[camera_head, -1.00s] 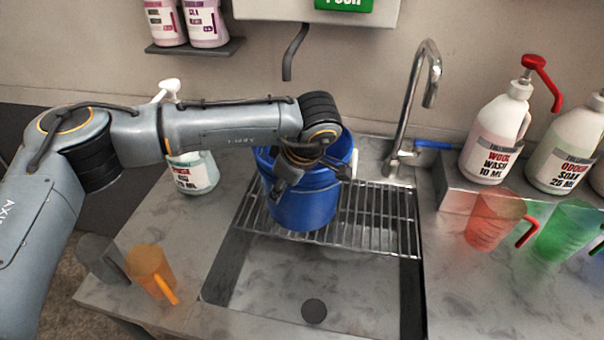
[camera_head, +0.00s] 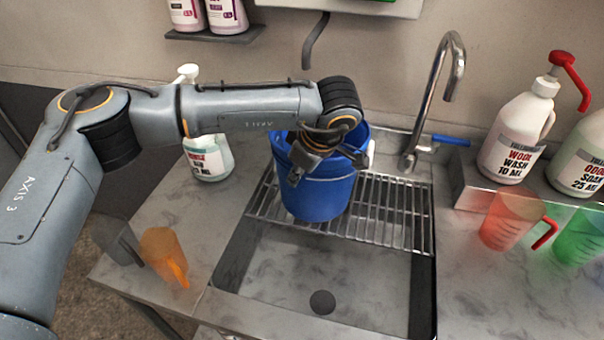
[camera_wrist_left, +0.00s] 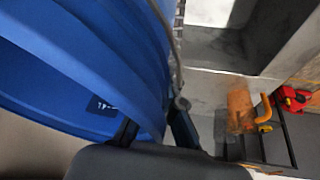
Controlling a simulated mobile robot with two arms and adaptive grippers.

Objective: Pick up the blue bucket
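The blue bucket (camera_head: 322,196) stands upright on the wire rack over the sink. My left gripper (camera_head: 322,172) is at its near rim, tilted down, and covers part of the rim and mouth. Its fingers look spread apart. In the left wrist view, the bucket's blue wall (camera_wrist_left: 95,65) fills the upper left, and the left gripper's two dark fingers (camera_wrist_left: 155,128) stand apart with the wall's lower edge between them. Whether they touch the wall cannot be told. The right gripper does not show.
The wire rack (camera_head: 400,215) spans the sink (camera_head: 290,270). The faucet (camera_head: 440,85) rises behind on the right. A wool wash bottle (camera_head: 515,135), red jug (camera_head: 510,220) and green jug (camera_head: 580,235) stand right.

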